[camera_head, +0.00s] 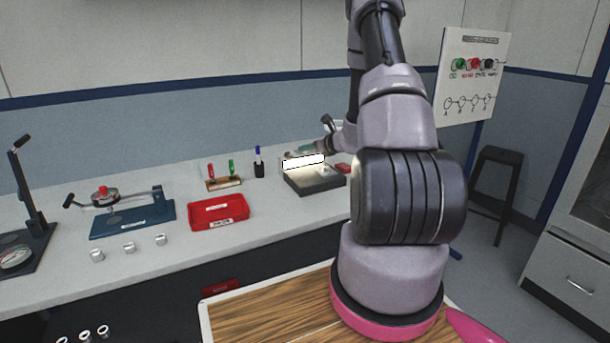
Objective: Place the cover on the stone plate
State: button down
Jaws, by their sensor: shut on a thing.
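The stone plate (316,186) is a dark, low block on the bench at the back, left of my arm. My gripper (309,151) is small in the picture, over the back of the plate, and reaches in from the right. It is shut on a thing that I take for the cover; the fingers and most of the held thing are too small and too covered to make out. A bright white, label-like patch (303,162) shows just below the gripper, over the plate. I cannot tell whether the held thing touches the plate.
A red labelled tray (219,212), a holder with red and green markers (224,183) and a dark cup (259,168) stand left of the plate. A blue fixture (132,221) and small metal parts (129,248) lie further left. The bench front is mostly clear.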

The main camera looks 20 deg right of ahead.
aim_at(308, 179)
jog(key=f, duration=0.9)
jog(key=shift+d+f, duration=0.2)
jog(key=shift+f, duration=0.2)
jog(key=shift+f, duration=0.1)
jog(key=c, duration=0.6)
grip_release()
jog(key=shift+c, duration=0.2)
